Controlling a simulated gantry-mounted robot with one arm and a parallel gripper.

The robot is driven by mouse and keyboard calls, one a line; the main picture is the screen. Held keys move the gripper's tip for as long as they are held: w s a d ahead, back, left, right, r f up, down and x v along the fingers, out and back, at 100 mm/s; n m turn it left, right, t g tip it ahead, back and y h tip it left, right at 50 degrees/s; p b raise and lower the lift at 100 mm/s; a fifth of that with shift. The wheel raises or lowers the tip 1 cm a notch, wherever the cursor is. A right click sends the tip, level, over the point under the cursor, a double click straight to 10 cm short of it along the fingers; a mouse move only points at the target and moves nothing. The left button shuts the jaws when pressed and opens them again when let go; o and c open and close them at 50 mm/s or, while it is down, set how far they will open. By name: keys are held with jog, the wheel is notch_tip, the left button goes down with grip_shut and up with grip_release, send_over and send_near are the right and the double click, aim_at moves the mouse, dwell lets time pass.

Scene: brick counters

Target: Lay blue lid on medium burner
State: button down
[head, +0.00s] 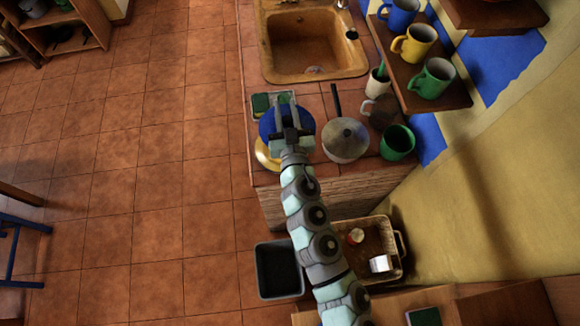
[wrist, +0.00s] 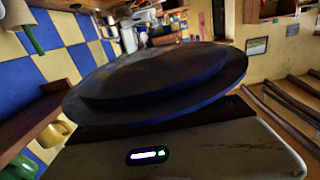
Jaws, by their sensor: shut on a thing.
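A round blue lid (head: 268,125) is at my gripper (head: 288,118) above the counter, beside the sink. My gripper is shut on the lid. In the wrist view the lid (wrist: 160,85) shows dark blue and fills the middle, edge toward the camera, hiding the fingertips. A yellow round thing (head: 266,157) shows partly from under the lid; I cannot tell whether they touch. I cannot make out any medium burner in either view.
A sink (head: 312,42) is behind. A shelf with mugs (head: 400,75) is at right. A basket (head: 352,270) and grey bin (head: 278,270) are in front.

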jog(key=shift+w+d+b, duration=0.15)
jog(key=shift+w+b, duration=0.4)
jog(key=shift+w, duration=0.6)
jog(key=shift+w+d+f, duration=0.15)
jog(key=shift+f, duration=0.25)
notch_tip(320, 180, down, 19)
jog(key=b, duration=0.6)
jog(key=shift+d+r+b, duration=0.1)
jog(key=shift+b, duration=0.3)
jog(key=shift+f, duration=0.2)
jog(key=shift+r, duration=0.15)
jog(key=shift+f, duration=0.35)
jog(key=c, duration=1.1)
grip_release()
jog(key=shift+c, duration=0.2)
